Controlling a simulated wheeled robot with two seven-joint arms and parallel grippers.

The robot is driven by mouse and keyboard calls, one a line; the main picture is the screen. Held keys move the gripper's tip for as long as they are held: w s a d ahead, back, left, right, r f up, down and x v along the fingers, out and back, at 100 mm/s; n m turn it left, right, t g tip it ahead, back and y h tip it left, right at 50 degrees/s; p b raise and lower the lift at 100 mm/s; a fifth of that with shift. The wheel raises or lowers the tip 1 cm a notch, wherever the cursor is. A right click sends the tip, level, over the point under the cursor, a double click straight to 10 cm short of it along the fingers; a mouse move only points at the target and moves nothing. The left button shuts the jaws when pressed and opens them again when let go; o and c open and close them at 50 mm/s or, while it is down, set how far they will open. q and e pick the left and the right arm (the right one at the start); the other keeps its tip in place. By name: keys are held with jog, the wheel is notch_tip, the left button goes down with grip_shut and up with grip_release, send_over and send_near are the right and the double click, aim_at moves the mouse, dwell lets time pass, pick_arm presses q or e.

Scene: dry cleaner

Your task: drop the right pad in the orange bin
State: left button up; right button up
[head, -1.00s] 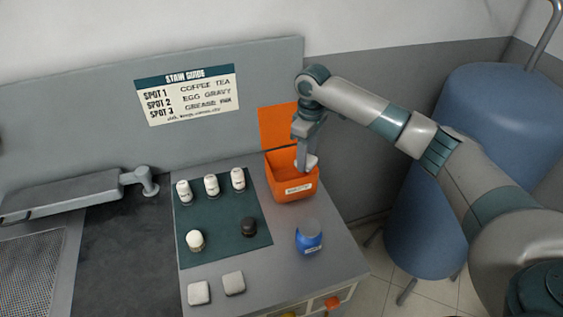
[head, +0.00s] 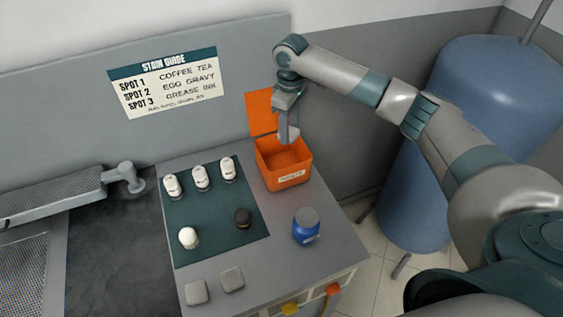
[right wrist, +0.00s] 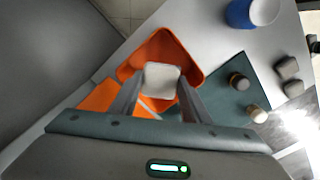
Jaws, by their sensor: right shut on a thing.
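The orange bin (head: 287,176) stands open at the back right of the counter, its lid (head: 261,112) raised behind it. My right gripper (head: 290,138) is over the bin's back part, pointing down. In the right wrist view my right gripper (right wrist: 161,82) is shut on a pale, square pad (right wrist: 162,78), which shows against the bin's orange interior (right wrist: 160,50). In the head view this pad is hard to make out at the fingertips. My left gripper is not in view.
A green mat (head: 214,214) holds several white-topped bottles, a white-capped item (head: 188,238) and a black-capped one (head: 243,218). A blue jar (head: 306,226) stands in front of the bin. A large blue tank (head: 440,150) stands right of the counter.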

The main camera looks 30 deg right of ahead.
jog(key=shift+f, duration=0.6)
notch_tip(320, 180, down, 4)
jog(key=b, duration=0.3)
jog(key=shift+r, duration=0.2)
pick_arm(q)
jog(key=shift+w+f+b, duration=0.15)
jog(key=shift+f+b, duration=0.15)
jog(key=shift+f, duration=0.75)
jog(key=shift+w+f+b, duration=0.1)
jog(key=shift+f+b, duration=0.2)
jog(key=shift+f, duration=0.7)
pick_arm(e)
jog(key=shift+f, duration=0.45)
jog(key=o, duration=1.1)
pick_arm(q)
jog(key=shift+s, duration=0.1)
pick_arm(e)
jog(key=shift+r, duration=0.1)
